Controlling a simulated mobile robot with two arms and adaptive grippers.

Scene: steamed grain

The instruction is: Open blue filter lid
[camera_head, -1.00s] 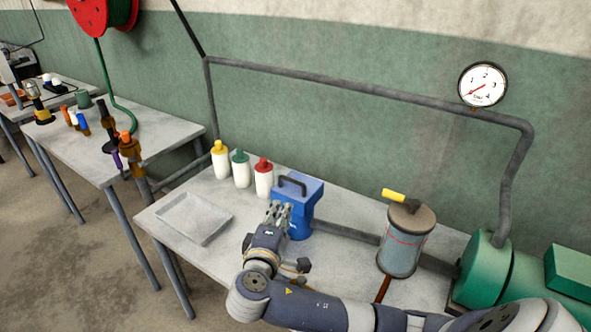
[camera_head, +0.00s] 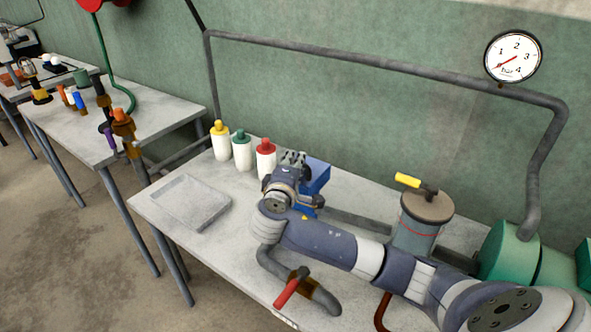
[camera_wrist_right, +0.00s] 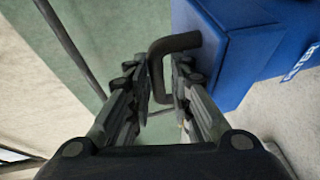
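The blue filter (camera_head: 317,174) stands on the table, mostly hidden behind my right arm in the head view. Its blue lid (camera_wrist_right: 225,65) shows in the right wrist view, with a dark bent handle (camera_wrist_right: 178,42) sticking out of it. The lid appears seated on the filter body (camera_wrist_right: 285,50), which carries white lettering. My right gripper (camera_head: 292,160) is at the lid. In the right wrist view its two fingers (camera_wrist_right: 159,75) are apart, one on either side of the handle, with gaps visible. My left gripper is not in view.
A grey tray (camera_head: 190,202) lies to the left. A yellow-handled canister (camera_head: 425,207) stands right, behind my arm. A red-handled valve (camera_head: 287,292) is at the front.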

